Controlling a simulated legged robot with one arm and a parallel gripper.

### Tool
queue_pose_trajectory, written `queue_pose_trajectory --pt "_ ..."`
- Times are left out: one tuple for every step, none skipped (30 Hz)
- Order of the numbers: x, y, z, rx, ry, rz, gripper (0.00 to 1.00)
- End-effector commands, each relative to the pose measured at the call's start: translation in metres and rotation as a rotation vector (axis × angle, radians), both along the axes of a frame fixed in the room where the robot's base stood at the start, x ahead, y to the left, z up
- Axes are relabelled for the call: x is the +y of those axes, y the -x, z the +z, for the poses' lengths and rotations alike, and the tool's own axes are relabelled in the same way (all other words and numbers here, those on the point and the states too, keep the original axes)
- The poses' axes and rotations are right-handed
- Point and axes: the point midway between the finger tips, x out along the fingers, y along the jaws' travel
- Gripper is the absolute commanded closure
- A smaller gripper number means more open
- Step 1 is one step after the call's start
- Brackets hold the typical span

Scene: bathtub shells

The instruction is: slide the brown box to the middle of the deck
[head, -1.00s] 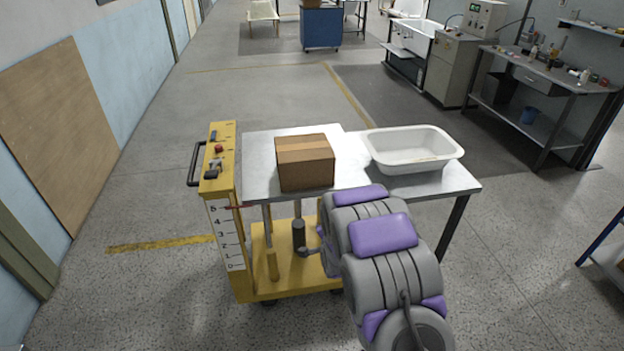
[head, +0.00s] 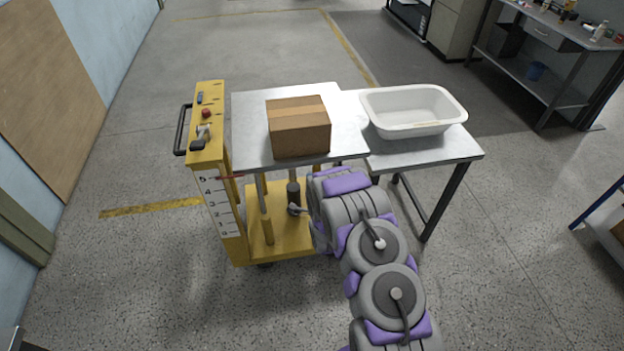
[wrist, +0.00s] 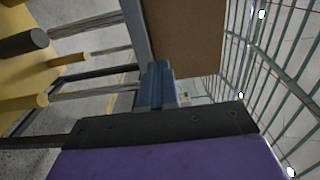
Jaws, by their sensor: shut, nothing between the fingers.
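The brown box (head: 298,128) sits on the grey metal deck (head: 248,118) of a yellow lift cart, close to the deck's near edge. In the head view my arm reaches up to the deck's near side, and my gripper is hidden by it. In the wrist view my gripper (wrist: 155,72) shows as blue fingers shut together with nothing between them. The fingertips are beside the box (wrist: 190,35) and the deck's edge (wrist: 138,30). I cannot tell whether they touch the box.
A white basin (head: 412,108) stands on a side table (head: 440,147) at the deck's right. The cart's yellow control post (head: 208,130) with a handle rises at the deck's left. The deck is bare left of and behind the box. A workbench (head: 535,70) is at the far right.

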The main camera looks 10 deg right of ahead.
Motion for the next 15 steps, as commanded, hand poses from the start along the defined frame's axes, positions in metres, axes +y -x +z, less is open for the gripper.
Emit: queue_pose_trajectory --pt "-0.002 -0.009 0.0 -0.006 -0.001 -0.002 1.0" --pt "-0.003 -0.014 0.0 -0.004 -0.001 -0.003 1.0" --pt "-0.004 -0.02 -0.001 -0.003 -0.002 -0.004 1.0" --pt "-0.004 -0.024 0.0 -0.004 -0.002 -0.004 1.0" --pt "-0.005 -0.029 0.0 -0.004 -0.003 -0.003 1.0" --pt "-0.005 -0.035 0.0 -0.004 -0.004 -0.003 1.0" --pt "-0.005 -0.04 0.0 -0.004 -0.004 -0.003 1.0" --pt "-0.005 -0.044 0.0 -0.003 -0.004 -0.003 1.0" --pt "-0.005 -0.049 0.0 -0.003 -0.004 -0.003 1.0" --pt "-0.005 -0.053 -0.001 -0.003 -0.003 -0.003 1.0" --pt "-0.004 -0.058 -0.001 -0.002 -0.003 -0.003 1.0" --pt "-0.003 -0.063 -0.001 -0.002 -0.002 -0.004 1.0" --pt "-0.003 -0.067 -0.001 -0.003 -0.002 -0.004 1.0" --pt "-0.003 -0.071 -0.001 -0.003 -0.001 -0.003 1.0" --pt "-0.002 -0.076 -0.001 -0.002 -0.001 -0.003 1.0"
